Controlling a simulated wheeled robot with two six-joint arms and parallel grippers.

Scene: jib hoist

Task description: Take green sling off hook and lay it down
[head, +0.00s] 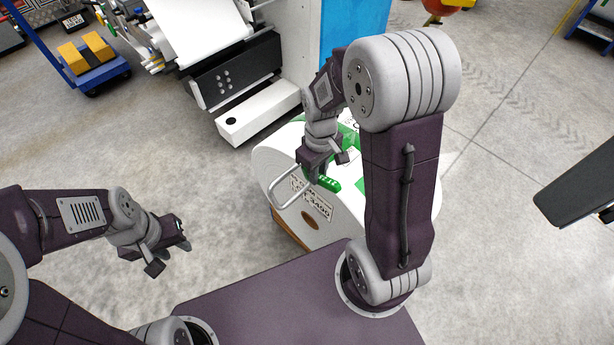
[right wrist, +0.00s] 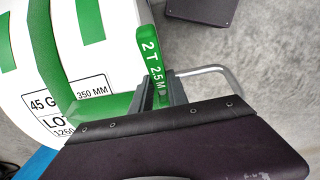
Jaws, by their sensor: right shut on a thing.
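A green sling piece (head: 330,184) printed "2 T 2.5 M" is between the fingers of my right gripper (head: 322,178). In the right wrist view the sling piece (right wrist: 150,55) stands up out of the shut fingers (right wrist: 162,92). Behind it is a large white roll (head: 280,160) with green bands and a printed label. A bent grey metal rod (head: 283,187) sticks out beside the right gripper; I cannot tell what it is attached to. My left gripper (head: 172,258) is open and empty over the floor at left. I cannot make out the hook for certain.
A red and yellow rounded thing (head: 447,4) is at the top edge, mostly cut off. A white and black machine (head: 235,88) stands behind the roll. A blue cart (head: 95,75) with a yellow load is far left. A dark panel (head: 575,185) juts in at right. Grey floor at left is clear.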

